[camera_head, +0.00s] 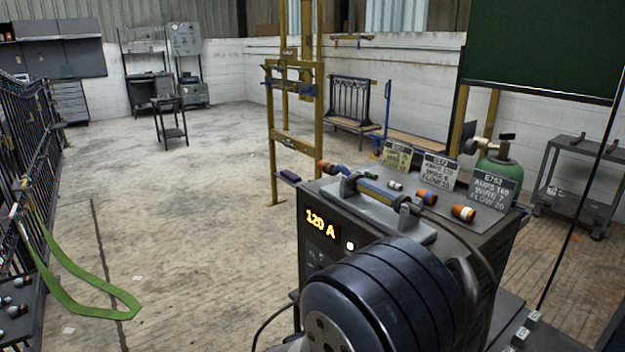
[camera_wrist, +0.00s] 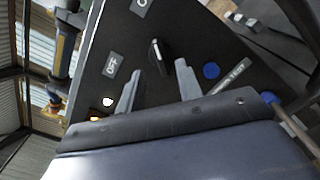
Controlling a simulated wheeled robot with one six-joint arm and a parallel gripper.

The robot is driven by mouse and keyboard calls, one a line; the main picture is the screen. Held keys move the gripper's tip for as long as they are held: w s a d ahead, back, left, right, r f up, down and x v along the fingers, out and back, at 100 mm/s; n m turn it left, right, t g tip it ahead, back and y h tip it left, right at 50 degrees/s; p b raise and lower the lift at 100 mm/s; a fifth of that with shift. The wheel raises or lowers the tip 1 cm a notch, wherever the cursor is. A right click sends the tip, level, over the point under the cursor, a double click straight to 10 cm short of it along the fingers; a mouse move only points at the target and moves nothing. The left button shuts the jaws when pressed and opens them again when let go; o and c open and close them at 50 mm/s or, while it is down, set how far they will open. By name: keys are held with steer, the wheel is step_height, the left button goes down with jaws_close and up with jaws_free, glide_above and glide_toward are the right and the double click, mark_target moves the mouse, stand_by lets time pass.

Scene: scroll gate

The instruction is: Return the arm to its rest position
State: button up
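My gripper (camera_wrist: 158,69) shows in the wrist view with its two grey fingers apart and nothing held between them. Whether the fingers touch the lever cannot be told. In the head view my dark blue arm links (camera_head: 385,300) fill the lower middle, in front of the welding machine (camera_head: 330,262), whose display reads 120 A. My gripper is hidden there.
Torch parts, including an orange-tipped one (camera_head: 463,213), and number cards (camera_head: 495,188) sit on the machine. A green gas cylinder (camera_head: 500,170) stands behind it. A green strap (camera_head: 75,295) hangs by the dark gate (camera_head: 30,140) at left. The middle floor is open.

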steer(key=x, duration=0.5)
stand_by(0.4)
steer(key=v, duration=1)
steer(key=w+d+n+p, duration=0.6)
steer(key=d+n+p, duration=0.1)
steer(key=p, duration=0.2)
steer(key=shift+d+p, duration=0.4)
steer(key=shift+w+r, duration=0.1)
stand_by(0.6)
